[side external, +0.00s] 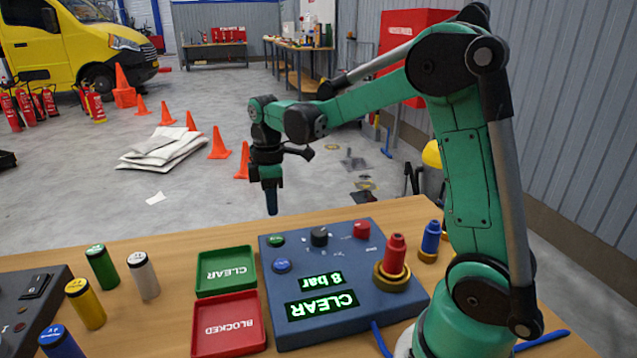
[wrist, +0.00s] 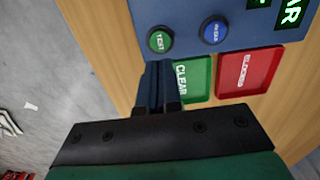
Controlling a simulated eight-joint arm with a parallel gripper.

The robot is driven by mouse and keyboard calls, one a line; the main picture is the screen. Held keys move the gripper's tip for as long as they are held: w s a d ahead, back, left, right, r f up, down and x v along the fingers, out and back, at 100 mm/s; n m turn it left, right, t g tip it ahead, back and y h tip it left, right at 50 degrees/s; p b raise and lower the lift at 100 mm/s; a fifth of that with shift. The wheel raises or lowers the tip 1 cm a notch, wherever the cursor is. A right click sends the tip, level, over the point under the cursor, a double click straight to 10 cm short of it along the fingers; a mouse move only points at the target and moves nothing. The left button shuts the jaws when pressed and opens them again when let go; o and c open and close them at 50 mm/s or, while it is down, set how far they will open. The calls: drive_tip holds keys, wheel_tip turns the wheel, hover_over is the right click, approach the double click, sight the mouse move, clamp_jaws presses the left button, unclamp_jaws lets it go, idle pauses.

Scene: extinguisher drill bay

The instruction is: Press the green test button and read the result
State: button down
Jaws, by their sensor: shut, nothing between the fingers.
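The blue-grey test panel (side external: 345,235) sits on the wooden bench. Its green button (side external: 277,241) is at the far left corner and reads TEST in the wrist view (wrist: 159,40). The lit display, upside down in the side view, reads "8 bar" (side external: 321,280) above "CLEAR" (side external: 321,305). A red-topped cylinder (side external: 396,250) stands upright in a brass ring on the panel. My gripper (side external: 271,212) is shut and empty, pointing down above the panel's far left area. In the wrist view its fingertips (wrist: 157,68) appear just short of the button, apart from it.
A green CLEAR tray (side external: 250,263) and a red BLOCKED tray (side external: 262,345) lie left of the panel. A blue button (side external: 282,265), black knob (side external: 319,236) and red button (side external: 362,229) are nearby. Several cylinders stand at left; a blue one (side external: 431,237) stands right.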

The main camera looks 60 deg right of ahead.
sight(274, 238)
wheel_tip(274, 238, down, 6)
drive_tip(key=shift+r, duration=0.15)
idle(0.4)
drive_tip(key=shift+f, duration=0.9)
drive_tip(key=shift+r, duration=0.15)
drive_tip(key=shift+r, duration=4.35)
